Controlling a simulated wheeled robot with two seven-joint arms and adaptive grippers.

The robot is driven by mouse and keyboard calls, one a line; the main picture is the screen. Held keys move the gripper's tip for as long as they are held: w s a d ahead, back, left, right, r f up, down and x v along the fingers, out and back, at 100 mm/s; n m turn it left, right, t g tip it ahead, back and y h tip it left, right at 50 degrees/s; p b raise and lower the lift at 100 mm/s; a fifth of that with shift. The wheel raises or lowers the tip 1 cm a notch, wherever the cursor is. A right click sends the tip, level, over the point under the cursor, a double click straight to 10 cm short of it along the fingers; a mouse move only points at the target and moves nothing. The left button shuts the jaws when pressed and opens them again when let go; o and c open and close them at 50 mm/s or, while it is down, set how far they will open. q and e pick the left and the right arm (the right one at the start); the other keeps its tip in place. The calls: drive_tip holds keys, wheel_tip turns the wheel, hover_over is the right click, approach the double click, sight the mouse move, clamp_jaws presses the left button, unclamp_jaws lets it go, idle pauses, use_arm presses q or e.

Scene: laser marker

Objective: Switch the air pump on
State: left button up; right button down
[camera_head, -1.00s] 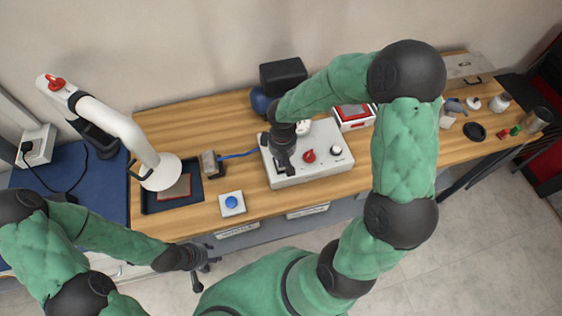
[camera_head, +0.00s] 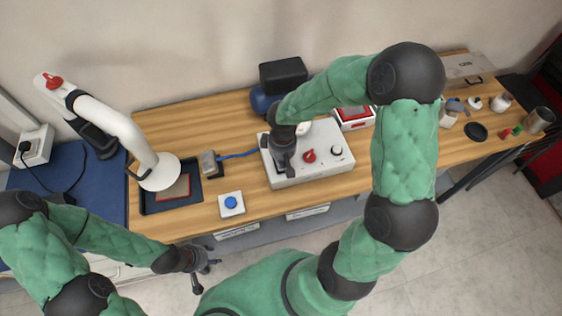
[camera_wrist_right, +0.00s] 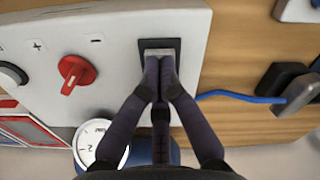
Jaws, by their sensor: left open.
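A white control box (camera_head: 318,176) stands on the wooden table, with a red knob (camera_head: 309,156) and a black knob. Its black-framed switch shows in the right wrist view (camera_wrist_right: 172,43), with a light grey part in the frame. My right gripper (camera_wrist_right: 160,62) is shut, with its fingertips together at that grey part, partly hiding it. Whether they press on it cannot be told. In the head view this gripper (camera_head: 284,168) points down over the box's left part. My left gripper (camera_head: 208,268) is open and empty in front of the table.
A blue tank (camera_head: 261,101) and a black block (camera_head: 283,74) stand behind the box. A round gauge (camera_wrist_right: 97,142) is beside my right fingers. A blue button box (camera_head: 231,203), a black tray (camera_head: 151,202) and a white lamp-like arm (camera_head: 118,124) are to the left.

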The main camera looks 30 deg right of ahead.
drive_tip(key=shift+r+p, duration=2.65)
drive_tip(key=shift+r, duration=0.8)
drive_tip(key=shift+s+f, duration=0.1)
